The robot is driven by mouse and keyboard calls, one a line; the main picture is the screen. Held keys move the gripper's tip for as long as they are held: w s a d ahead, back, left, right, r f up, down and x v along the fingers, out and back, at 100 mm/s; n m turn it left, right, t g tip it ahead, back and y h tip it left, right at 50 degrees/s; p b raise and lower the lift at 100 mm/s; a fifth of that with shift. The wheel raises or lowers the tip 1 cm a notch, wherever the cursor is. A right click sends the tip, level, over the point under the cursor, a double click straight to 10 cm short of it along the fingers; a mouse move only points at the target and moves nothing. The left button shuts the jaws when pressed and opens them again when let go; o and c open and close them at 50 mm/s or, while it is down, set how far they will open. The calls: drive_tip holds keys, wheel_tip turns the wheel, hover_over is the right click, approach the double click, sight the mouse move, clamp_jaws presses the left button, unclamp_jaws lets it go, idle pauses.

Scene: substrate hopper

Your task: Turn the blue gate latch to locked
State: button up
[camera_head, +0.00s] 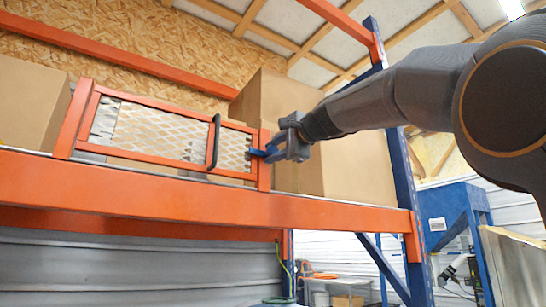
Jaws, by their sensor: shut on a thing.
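The blue gate latch (258,152) sits at the right end of the orange-framed mesh gate (150,130), by the right orange post (264,170). My gripper (274,151) is at the latch from the right, shut on it. The fingers and the gripper body hide part of the latch, so its exact angle is hard to tell. The gate stands upright on the shelf and looks closed against the right post. A black handle (214,142) stands upright on the gate, left of the latch.
The orange shelf beam (200,203) runs below the gate. Cardboard boxes stand behind it, a large one (350,165) behind my gripper and another (30,100) at the left. A blue rack upright (402,190) stands to the right, below my arm.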

drive_tip(key=shift+n, duration=0.3)
drive_tip(key=o, duration=1)
drive_tip(key=b+v, duration=0.3)
drive_tip(key=v, duration=0.4)
drive_tip(key=shift+s+d, duration=0.25)
drive_tip(key=shift+s, duration=0.1)
